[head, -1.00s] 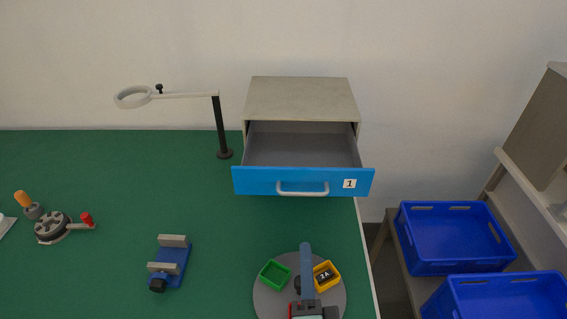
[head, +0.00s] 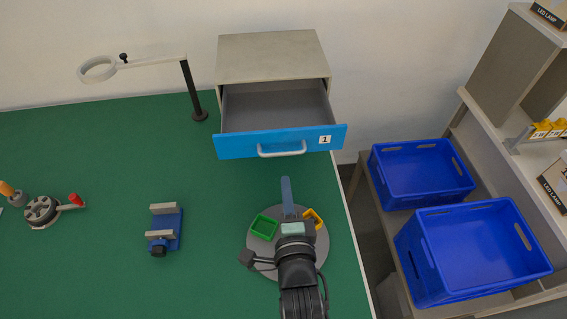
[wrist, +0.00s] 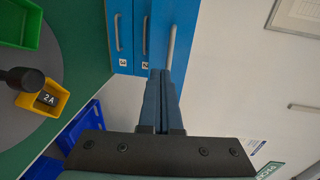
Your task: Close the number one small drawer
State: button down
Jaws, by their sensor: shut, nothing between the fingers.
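The number one small drawer (head: 240,145) has a blue front with a white "1" label and a silver handle. It is pulled well out of the grey cabinet (head: 268,58), and its inside looks empty. Its front and handle also show at the top of the wrist view (wrist: 184,40). My gripper (head: 286,180) is shut and empty, its blue fingers pointing towards the cabinet from in front of the drawer handle.
Other blue drawer fronts (wrist: 119,25) show closed beside it. Below my arm is a grey turntable (head: 256,268) with a green bin (head: 263,227) and a yellow bin (head: 314,217). A magnifier lamp (head: 190,90) stands left of the cabinet. Blue crates (head: 470,250) are at right.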

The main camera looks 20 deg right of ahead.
jog(key=w, duration=0.1)
jog(key=w+d, duration=0.1)
jog(key=w, duration=0.1)
jog(key=w+p, duration=0.1)
jog(key=w, duration=0.1)
jog(key=shift+d+r, duration=0.25)
jog(key=shift+r, duration=0.05)
